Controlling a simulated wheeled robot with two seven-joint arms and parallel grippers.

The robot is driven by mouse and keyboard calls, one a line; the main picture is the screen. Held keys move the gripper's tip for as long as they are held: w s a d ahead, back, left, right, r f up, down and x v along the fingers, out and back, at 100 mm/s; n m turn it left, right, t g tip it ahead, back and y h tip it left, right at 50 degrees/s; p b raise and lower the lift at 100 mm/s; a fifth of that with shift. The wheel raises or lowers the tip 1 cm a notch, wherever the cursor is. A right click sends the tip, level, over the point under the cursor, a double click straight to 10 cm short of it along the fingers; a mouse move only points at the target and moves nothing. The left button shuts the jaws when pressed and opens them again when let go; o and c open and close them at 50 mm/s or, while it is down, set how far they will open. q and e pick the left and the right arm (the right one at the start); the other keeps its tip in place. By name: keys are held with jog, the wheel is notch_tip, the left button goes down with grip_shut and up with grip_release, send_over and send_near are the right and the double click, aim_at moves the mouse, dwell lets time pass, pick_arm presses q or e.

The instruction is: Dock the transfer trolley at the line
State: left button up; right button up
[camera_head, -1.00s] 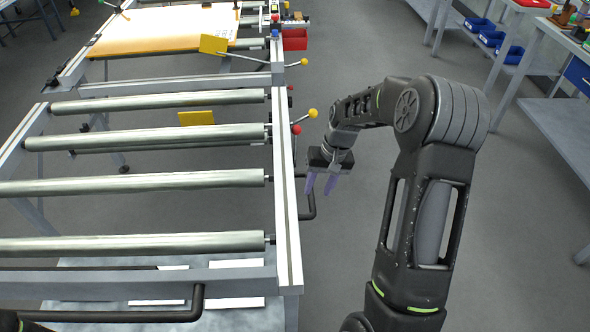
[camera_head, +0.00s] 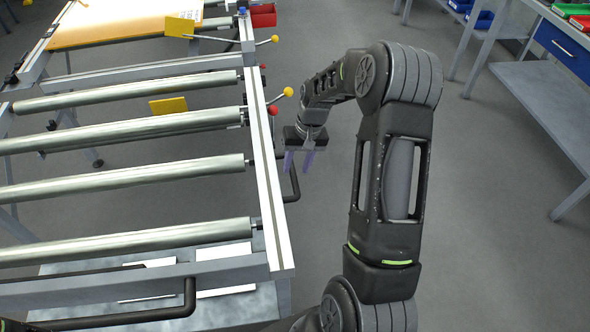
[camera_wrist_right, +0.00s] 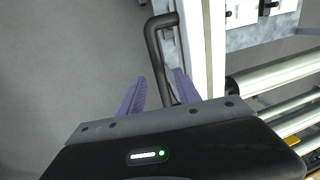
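The transfer trolley is a roller frame with a pale side rail (camera_head: 268,190) and several steel rollers (camera_head: 130,178). Its far end lies close to the line (camera_head: 150,65), which bears an orange-edged board (camera_head: 120,27); I cannot tell if they touch. A black side handle (camera_head: 292,180) sticks out from the rail. My right gripper (camera_head: 300,163) is beside this handle. In the right wrist view, its purple fingers (camera_wrist_right: 158,88) are open, with the side handle (camera_wrist_right: 153,50) appearing between them. Contact cannot be told. My left gripper does not show.
A black front handle (camera_head: 130,318) spans the trolley's near end. Yellow-ball (camera_head: 288,91) and red-ball (camera_head: 272,110) levers stick out at the far right corner. A grey bench (camera_head: 550,105) stands right. The floor (camera_head: 450,230) between is clear.

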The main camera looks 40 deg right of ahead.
jog(key=shift+w+a+f, duration=0.1)
jog(key=shift+a+f, duration=0.05)
jog(key=shift+f, duration=0.55)
jog(key=shift+a+f, duration=0.1)
jog(key=shift+f, duration=0.55)
jog(key=shift+c, duration=0.6)
grip_shut()
